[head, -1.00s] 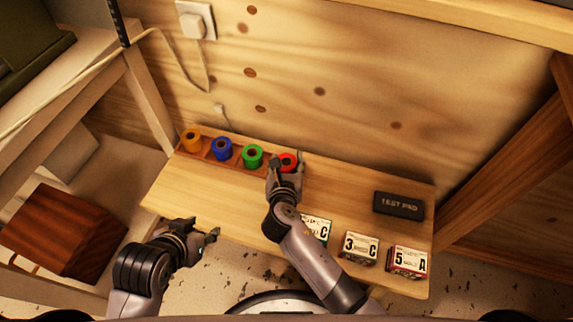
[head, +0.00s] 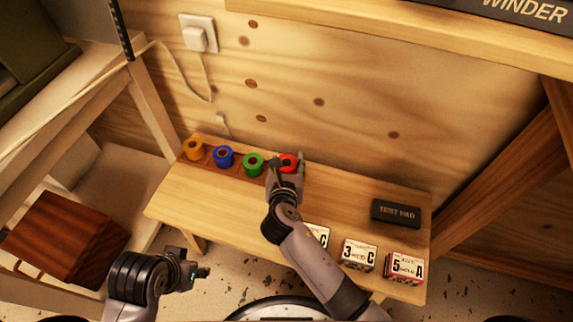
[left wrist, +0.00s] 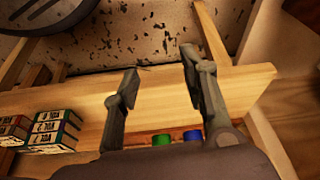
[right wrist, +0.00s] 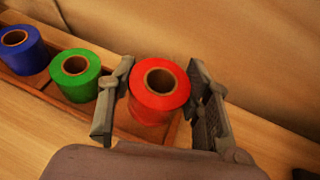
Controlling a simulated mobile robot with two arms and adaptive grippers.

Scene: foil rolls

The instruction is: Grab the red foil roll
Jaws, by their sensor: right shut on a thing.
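The red foil roll (right wrist: 160,90) stands upright at the end of the wooden rack, between the two fingers of my right gripper (right wrist: 160,103). In the head view the red roll (head: 289,161) is partly covered by that gripper (head: 287,163). My right gripper is shut on the roll, one finger on each side; its base looks still in the rack. My left gripper (head: 200,272) is empty in front of the table's left part. Its fingers (left wrist: 160,75) stand wide apart in the left wrist view.
Green (head: 253,165), blue (head: 224,157) and orange (head: 194,149) rolls stand left of the red one in the rack (head: 238,168). Labelled boxes (head: 359,254) line the table's front right, with a dark test pad (head: 396,213) behind. The front left tabletop (head: 200,201) is clear.

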